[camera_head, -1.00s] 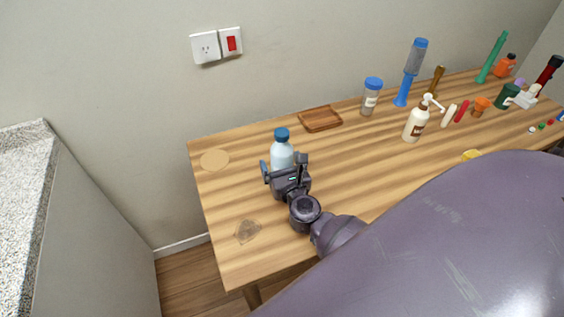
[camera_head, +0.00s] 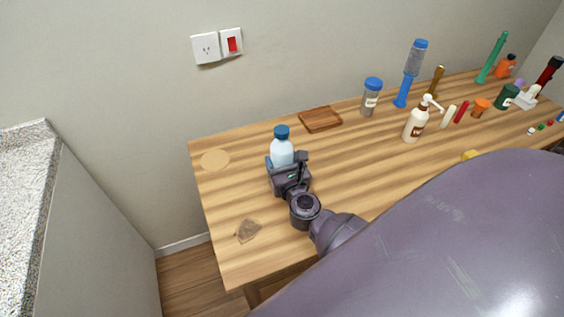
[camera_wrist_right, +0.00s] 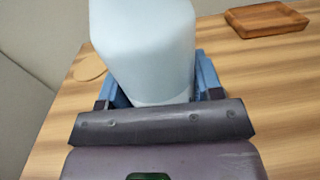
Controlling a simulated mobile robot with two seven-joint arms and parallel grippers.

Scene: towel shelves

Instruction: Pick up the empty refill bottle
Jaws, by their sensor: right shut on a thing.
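A pale blue-white bottle with a dark blue cap (camera_head: 282,149) stands upright on the left part of the wooden table. My right gripper (camera_head: 283,165) reaches it from the front and is shut on its lower part. In the right wrist view the bottle (camera_wrist_right: 145,45) fills the space between the two blue fingers of the right gripper (camera_wrist_right: 160,90). I cannot tell whether its base touches the table. My left gripper is not in view.
The table (camera_head: 340,170) has a wooden tray (camera_head: 320,119) behind the bottle and a round tan disc (camera_head: 215,160) at left. A pump bottle (camera_head: 416,123), a blue-lidded jar (camera_head: 371,97) and several other containers stand to the right. A small clear piece (camera_head: 247,230) lies near the front-left edge.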

